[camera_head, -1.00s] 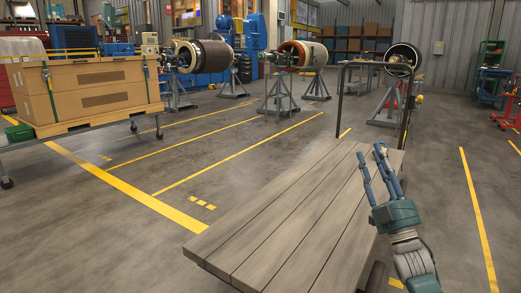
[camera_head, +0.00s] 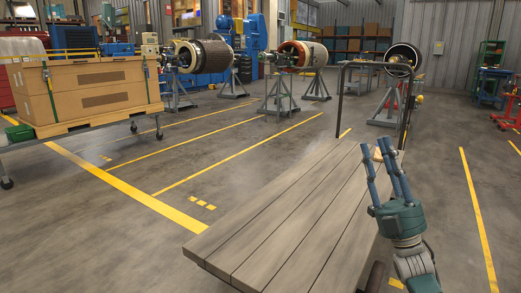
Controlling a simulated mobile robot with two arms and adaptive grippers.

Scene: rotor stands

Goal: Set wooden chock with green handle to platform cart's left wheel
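The platform cart (camera_head: 290,220) has a grey wooden plank deck and a dark upright handle frame at its far end. A dark wheel (camera_head: 375,277) shows under its right edge near the bottom of the view. My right gripper (camera_head: 379,147) is raised over the deck's right edge, its fingers pointing up and away. The fingers are spread apart. My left gripper is not in view.
A wheeled table at the left bears a large wooden crate (camera_head: 95,92) and a small green item (camera_head: 18,132). Several rotors on stands, such as one rotor (camera_head: 205,56), stand at the back. Open floor with yellow lines lies left and right of the cart.

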